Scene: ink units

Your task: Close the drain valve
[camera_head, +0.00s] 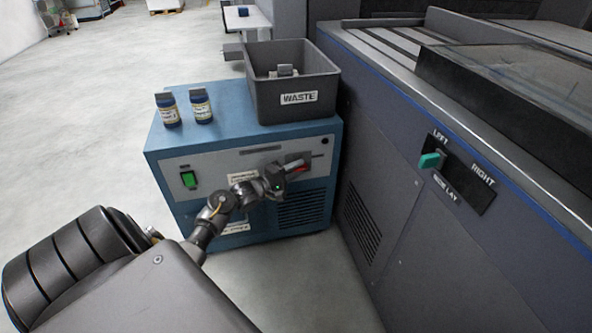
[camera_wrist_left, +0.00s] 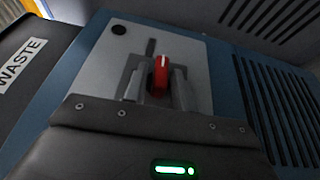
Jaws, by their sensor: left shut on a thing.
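The drain valve's red handle (camera_wrist_left: 160,75) is on the light front panel of the blue cabinet. In the left wrist view it stands between the two fingers of my left gripper (camera_wrist_left: 158,85), which is shut on it. The gripper hides part of the valve. The right gripper is not in view.
On the blue cabinet (camera_head: 225,105) stand two dark bottles (camera_head: 168,108) and a grey WASTE bin (camera_head: 325,90). A large grey machine (camera_head: 385,185) with a green selector knob (camera_head: 430,160) stands close on the right. The floor at left is open.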

